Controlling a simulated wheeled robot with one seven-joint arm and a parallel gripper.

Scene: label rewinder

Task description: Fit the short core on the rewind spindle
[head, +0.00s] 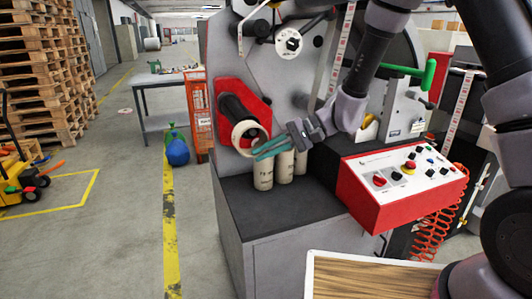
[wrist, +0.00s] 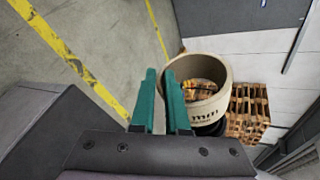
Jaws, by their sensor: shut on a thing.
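The short core (head: 247,137) is a cream, hollow ring at the front end of the black rewind spindle (head: 233,107), which sticks out of a red plate. My gripper (head: 270,148), with green fingers, is shut on the core's rim. In the wrist view my gripper (wrist: 163,92) has its fingers at the left wall of the core (wrist: 205,108). Pallets show through the core's bore there, and a dark round part (wrist: 212,128) lies below it. I cannot tell whether the core is in line with the spindle or how far it overlaps it.
Several cream cores (head: 263,172) stand upright on the dark cabinet top (head: 300,205), just below my gripper. A red control box (head: 400,180) stands to the right. An orange rack (head: 200,115) and a blue ball-like object (head: 178,153) are on the left.

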